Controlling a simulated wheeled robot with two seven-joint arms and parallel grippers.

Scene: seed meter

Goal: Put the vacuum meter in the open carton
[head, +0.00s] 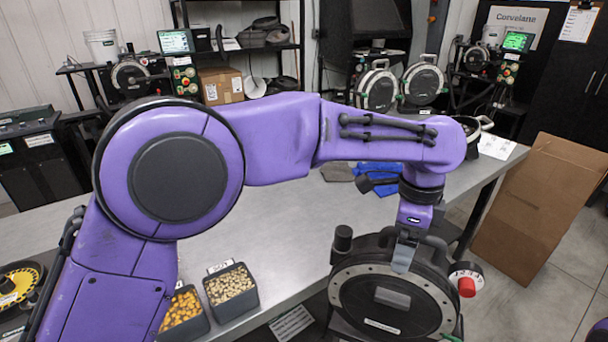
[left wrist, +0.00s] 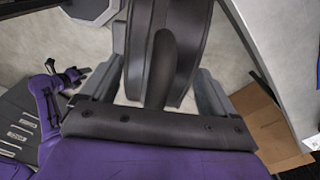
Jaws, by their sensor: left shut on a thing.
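The vacuum meter (head: 390,302) is a round black disc housing with a grey rim, a black knob on its left and a red-and-white dial on its right. My left gripper (head: 406,255) is shut on its top handle, and the meter hangs upright in front of the table's near edge. In the left wrist view, the dark handle (left wrist: 166,65) lies between the fingers of my left gripper (left wrist: 160,88). The brown carton (head: 535,215) stands on the floor to the right of the meter; it also shows in the left wrist view (left wrist: 262,120). Its inside cannot be seen clearly.
A grey table (head: 275,245) runs between the meter and the back. Bins of orange seeds (head: 182,312) and beige seeds (head: 231,290) stand at its near edge. Blue gloves (head: 380,178) and other round meters (head: 423,83) are farther back. Floor shows around the carton.

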